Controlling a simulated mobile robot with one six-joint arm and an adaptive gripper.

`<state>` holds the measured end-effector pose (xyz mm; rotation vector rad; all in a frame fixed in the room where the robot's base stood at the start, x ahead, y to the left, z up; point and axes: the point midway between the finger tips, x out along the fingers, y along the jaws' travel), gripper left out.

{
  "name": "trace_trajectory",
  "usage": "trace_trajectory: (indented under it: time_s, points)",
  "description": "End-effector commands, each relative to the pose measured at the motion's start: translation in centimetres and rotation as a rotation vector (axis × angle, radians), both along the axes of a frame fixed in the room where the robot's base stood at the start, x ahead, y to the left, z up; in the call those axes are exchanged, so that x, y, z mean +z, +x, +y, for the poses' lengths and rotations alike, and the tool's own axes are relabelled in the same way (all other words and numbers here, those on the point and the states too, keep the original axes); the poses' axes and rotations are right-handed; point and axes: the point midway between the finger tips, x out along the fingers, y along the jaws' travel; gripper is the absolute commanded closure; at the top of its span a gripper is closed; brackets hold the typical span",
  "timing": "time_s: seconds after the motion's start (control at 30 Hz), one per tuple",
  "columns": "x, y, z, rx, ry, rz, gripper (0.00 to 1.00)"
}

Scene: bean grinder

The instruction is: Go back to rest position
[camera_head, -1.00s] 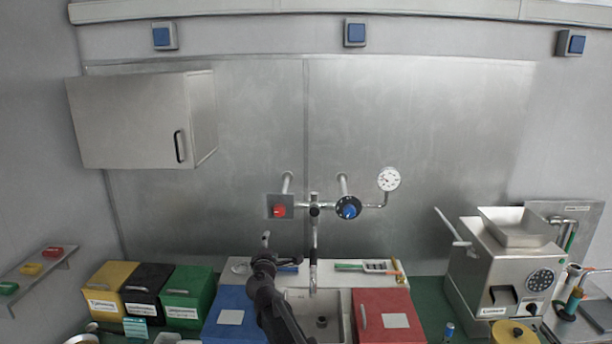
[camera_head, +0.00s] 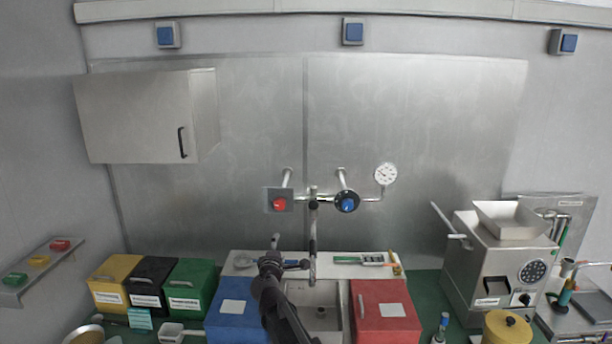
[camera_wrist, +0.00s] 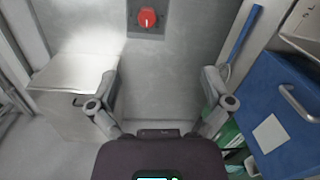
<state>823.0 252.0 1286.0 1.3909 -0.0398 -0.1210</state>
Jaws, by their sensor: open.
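My gripper (camera_head: 290,252) is open in the head view, above the counter and in front of the steel back panel (camera_head: 410,130). It is beside the sink (camera_head: 328,292) and above the blue box (camera_head: 243,310). In the wrist view my gripper (camera_wrist: 160,84) has its two fingers spread wide, with nothing between them. A red knob (camera_wrist: 147,17) on the wall shows beyond them, and the blue box (camera_wrist: 290,125) is at the right.
A red box (camera_head: 385,300) stands right of the sink. Yellow (camera_head: 112,285), black (camera_head: 148,285) and green (camera_head: 190,285) boxes stand left. The grinder machine (camera_head: 500,270) is at the right. A wall cabinet (camera_head: 135,120) hangs upper left.

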Motion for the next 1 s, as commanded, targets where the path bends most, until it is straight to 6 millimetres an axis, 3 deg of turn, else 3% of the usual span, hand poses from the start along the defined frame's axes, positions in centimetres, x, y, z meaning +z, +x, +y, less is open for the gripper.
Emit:
trace_trajectory:
  time_s: [0.27,0.47,0.7,1.0]
  points:
    - [-2.4,-1.0,-5.2,-0.132,0.136,0.06,0.0]
    - [-5.5,-2.7,-10.7,-0.289,0.295,0.138,0.0]
    - [-11.8,-7.6,-18.8,-0.574,0.583,0.3,0.0]
    - [-19.4,-15.9,-24.4,-0.913,0.924,0.548,0.0]
